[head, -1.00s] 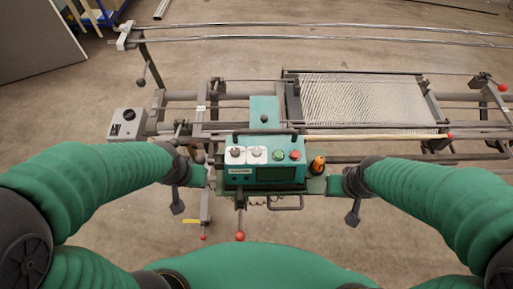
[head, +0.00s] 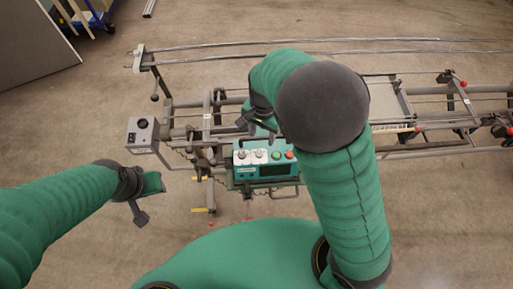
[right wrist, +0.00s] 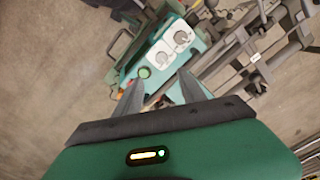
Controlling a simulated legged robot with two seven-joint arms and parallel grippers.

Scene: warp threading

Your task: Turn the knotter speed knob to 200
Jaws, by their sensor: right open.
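The teal control box (head: 263,171) sits at the near edge of the warp frame. Its top has two round knobs on white plates, a left knob (head: 241,155) and a right knob (head: 259,154); both also show in the right wrist view (right wrist: 182,37) (right wrist: 161,58). I cannot read which is the knotter speed knob or its setting. My right gripper (head: 258,124) is above and behind the box, apart from the knobs. In the right wrist view its open, empty fingers (right wrist: 160,88) point towards the panel. My left gripper (head: 143,197) is left of the box, touching nothing.
A green button (head: 276,155) and a red button (head: 290,155) are beside the knobs. A grey switch box (head: 143,134) stands left on the frame. Metal rails and levers surround the teal box. Open floor (head: 80,120) lies to the left.

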